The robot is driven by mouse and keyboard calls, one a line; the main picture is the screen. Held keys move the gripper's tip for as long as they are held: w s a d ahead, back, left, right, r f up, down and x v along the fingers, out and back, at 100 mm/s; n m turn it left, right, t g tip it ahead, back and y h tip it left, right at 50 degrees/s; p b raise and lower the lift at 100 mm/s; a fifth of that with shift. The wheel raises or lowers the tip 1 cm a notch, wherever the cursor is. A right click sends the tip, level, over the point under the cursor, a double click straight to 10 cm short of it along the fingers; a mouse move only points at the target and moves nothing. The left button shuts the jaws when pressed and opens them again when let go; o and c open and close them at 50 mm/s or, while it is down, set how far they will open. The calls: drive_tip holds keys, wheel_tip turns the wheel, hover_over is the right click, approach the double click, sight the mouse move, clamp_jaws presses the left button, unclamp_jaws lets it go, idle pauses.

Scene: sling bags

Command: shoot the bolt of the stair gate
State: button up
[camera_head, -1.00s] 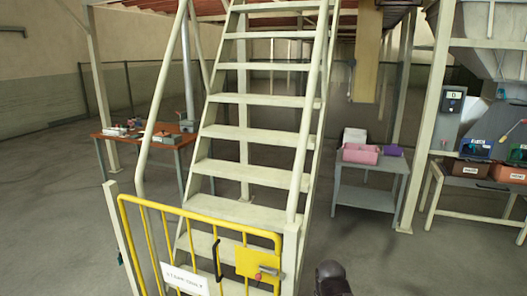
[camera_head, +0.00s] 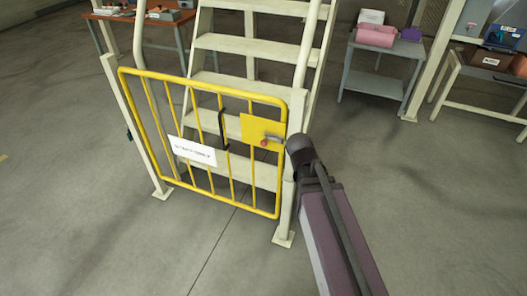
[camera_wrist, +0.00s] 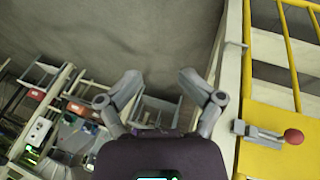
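The yellow stair gate (camera_head: 205,85) stands across the foot of the cream stairs (camera_head: 245,45), between two cream posts, and looks swung to. A yellow plate (camera_head: 250,126) at its upper right carries a small grey bolt (camera_head: 273,139) with a red knob (camera_head: 264,143). In the wrist view the bolt (camera_wrist: 258,131) lies across the plate, with the red knob (camera_wrist: 293,136) at its right end. I cannot tell whether the bolt enters the post (camera_wrist: 232,75). My gripper (camera_wrist: 159,78) is open and empty, left of the bolt and apart from it.
A black handle (camera_head: 223,130) and a white sign (camera_head: 192,151) are on the gate. The floor before the gate is clear.

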drive_tip(key=w+a+f+m+t+h+b, duration=0.2)
drive_tip(key=w+a+f+t+h+b, duration=0.15)
drive_tip(key=w+b, duration=0.2)
drive_tip(key=m+t+h+b, duration=0.2)
drive_tip(key=m+t+b, duration=0.2)
drive_tip(key=t+b, duration=0.8)
approach(264, 144)
drive_tip(key=s+a+g+b, duration=0.1)
drive_tip(key=s+a+r+g+b, duration=0.1)
drive_tip(key=shift+a, duration=0.3)
drive_tip(key=shift+w+d+f, duration=0.1)
drive_tip(key=shift+x, duration=6.75)
drive_tip(key=shift+f, duration=0.15)
